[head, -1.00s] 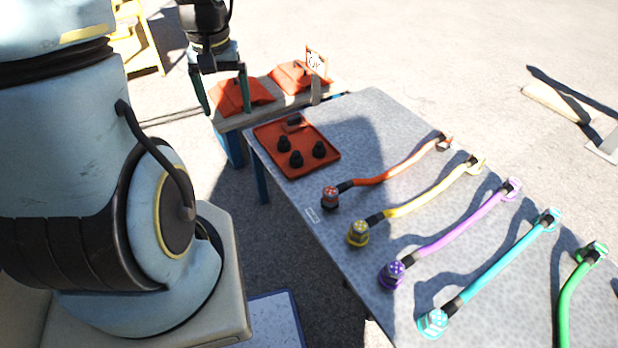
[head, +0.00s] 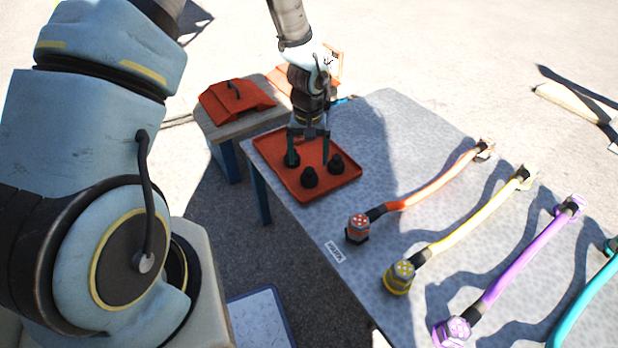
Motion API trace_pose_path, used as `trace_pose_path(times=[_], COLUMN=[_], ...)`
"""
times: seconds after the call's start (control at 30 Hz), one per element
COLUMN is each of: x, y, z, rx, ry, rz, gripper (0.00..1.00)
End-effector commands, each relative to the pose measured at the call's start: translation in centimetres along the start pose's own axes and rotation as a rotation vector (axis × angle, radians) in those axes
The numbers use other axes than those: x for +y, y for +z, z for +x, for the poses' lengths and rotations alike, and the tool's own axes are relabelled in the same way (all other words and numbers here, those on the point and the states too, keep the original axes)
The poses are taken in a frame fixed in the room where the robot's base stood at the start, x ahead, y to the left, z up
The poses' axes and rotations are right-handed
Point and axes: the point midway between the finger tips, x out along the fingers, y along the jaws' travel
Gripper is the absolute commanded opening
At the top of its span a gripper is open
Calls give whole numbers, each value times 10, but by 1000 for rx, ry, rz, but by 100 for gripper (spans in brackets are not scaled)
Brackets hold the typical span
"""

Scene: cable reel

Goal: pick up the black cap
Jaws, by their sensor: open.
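An orange-red tray (head: 345,182) lies on the near left corner of the grey table. Three black caps stand in it: a left one (head: 292,159), a front one (head: 310,179) and a right one (head: 336,164). My gripper (head: 309,162) points down over the tray with its two dark green fingers apart. In the picture the left finger overlaps the left cap and the right finger comes close to the right cap. I cannot tell whether either touches. No cap is visibly held. The back of the tray is partly hidden behind my gripper.
Cables with coloured connectors, including red (head: 430,190), yellow (head: 470,220) and purple (head: 520,255), lie across the grey table (head: 400,135). An orange case (head: 236,98) sits on a bench behind the tray. Another orange item there is partly hidden by my arm.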

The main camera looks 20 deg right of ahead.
Motion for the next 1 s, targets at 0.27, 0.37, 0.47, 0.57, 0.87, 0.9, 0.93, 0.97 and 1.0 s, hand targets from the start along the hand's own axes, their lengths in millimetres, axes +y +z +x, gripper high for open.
trace_pose_path(times=[0.27, 0.37, 0.47, 0.57, 0.87, 0.9, 0.93, 0.97, 1.0], x=[1, 2, 2, 2, 2, 2, 2, 2, 2], y=[1, 0, 0, 0, 0, 0, 0, 0, 0], z=[32, 45, 53, 54, 54, 54, 54, 54, 54], rx=[-3, -1, -1, 0, 0, 0, 0, 1, 0], ry=[-2, -1, -1, 0, 0, 0, 0, 0, 0], rz=[1, 2, 0, 0, 0, 0, 0, 0, 0], gripper=[93, 93, 93, 93, 78, 73, 70, 66, 62])
